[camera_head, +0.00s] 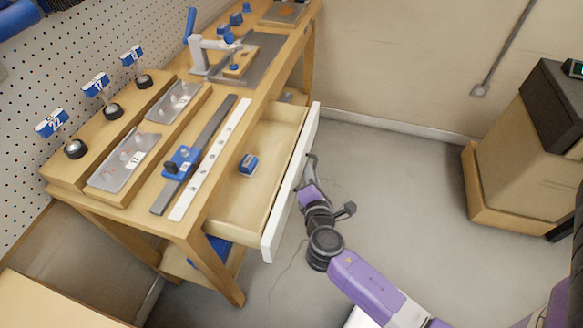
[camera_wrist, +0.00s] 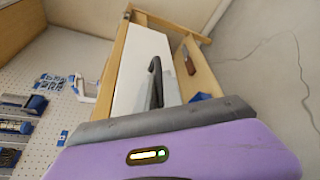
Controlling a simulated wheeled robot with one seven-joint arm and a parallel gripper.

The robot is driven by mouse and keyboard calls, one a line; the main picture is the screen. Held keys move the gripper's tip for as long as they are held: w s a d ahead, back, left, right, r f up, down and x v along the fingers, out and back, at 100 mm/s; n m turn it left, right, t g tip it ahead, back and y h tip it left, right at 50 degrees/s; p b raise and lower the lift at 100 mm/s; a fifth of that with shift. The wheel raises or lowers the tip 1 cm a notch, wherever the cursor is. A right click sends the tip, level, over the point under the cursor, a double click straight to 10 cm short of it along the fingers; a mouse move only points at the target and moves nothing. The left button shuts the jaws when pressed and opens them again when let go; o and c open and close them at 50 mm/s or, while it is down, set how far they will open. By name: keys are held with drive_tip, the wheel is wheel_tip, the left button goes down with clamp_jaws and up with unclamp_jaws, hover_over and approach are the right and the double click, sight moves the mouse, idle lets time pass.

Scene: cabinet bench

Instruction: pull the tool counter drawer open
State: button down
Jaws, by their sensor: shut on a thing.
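The tool counter drawer (camera_head: 262,172) is pulled well out from under the wooden bench top, and its inside shows. A small blue block (camera_head: 248,164) lies in it. Its white front panel (camera_head: 290,185) faces right and also shows in the wrist view (camera_wrist: 138,75). My gripper (camera_head: 311,163) is at the outer side of this panel, shut on the drawer's dark handle (camera_wrist: 156,72). The fingertips are small in the head view and partly hidden behind the grey wrist body in the wrist view.
On the bench lie metal plates (camera_head: 124,163), a ruler strip (camera_head: 210,160) and a lever clamp (camera_head: 208,50). A blue thing (camera_head: 218,246) is on the lower shelf. A cardboard box (camera_head: 525,150) stands at right. Grey floor (camera_head: 390,190) between is clear.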

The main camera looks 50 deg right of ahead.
drive_tip(key=s+d, duration=0.3)
drive_tip(key=s, duration=0.6)
drive_tip(key=shift+s+d, duration=0.2)
drive_tip(key=shift+s, duration=0.1)
drive_tip(key=c, duration=1.8)
unclamp_jaws()
drive_tip(key=shift+o, duration=0.2)
drive_tip(key=b+v, duration=0.1)
drive_tip(key=v, duration=0.6)
drive_tip(key=shift+s+a+b, duration=0.2)
drive_tip(key=shift+a+b, duration=0.1)
drive_tip(key=shift+s+a+r, duration=0.1)
